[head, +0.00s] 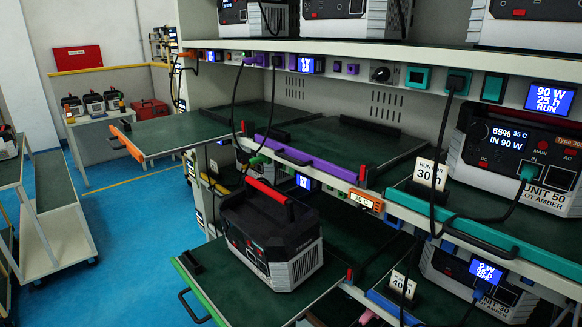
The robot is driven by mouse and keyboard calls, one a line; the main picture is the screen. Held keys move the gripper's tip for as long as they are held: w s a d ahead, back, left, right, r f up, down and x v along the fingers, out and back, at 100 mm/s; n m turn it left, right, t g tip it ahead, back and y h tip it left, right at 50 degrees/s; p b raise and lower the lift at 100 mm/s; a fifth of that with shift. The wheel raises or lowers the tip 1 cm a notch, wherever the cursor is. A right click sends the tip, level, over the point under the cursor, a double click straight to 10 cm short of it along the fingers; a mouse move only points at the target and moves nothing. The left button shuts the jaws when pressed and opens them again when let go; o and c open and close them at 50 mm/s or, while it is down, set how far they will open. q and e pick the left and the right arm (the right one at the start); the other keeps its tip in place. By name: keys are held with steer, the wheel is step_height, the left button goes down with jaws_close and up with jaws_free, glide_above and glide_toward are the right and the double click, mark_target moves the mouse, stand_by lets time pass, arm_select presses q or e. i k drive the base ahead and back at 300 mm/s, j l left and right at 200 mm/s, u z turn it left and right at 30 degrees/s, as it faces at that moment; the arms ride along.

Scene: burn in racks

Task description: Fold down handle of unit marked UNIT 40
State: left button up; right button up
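A black and light-grey power unit (275,240) sits on a pulled-out green-topped shelf in the middle of the head view. Its handle (268,192), black with a red grip section, stands up above its top. Its marking cannot be read from here, so I cannot tell whether it is UNIT 40. Another unit at the right (525,165) reads UNIT 50 and has a green plug in its front. Neither of my grippers is in view.
The pulled-out shelf (318,284) has a pull bar at its front left. An empty shelf with an orange edge (133,140) sticks out above and left. Black cables hang in front of the rack. A cart (62,205) stands left; blue floor (140,215) between is clear.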

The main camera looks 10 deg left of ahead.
mark_target(249, 180)
steer(key=i+u, duration=0.25)
steer(key=i, duration=0.15)
steer(key=i+l+u, duration=0.2)
steer(key=i, duration=0.15)
steer(key=i+l+u, duration=0.25)
steer(key=i, duration=0.15)
steer(key=j, duration=0.1)
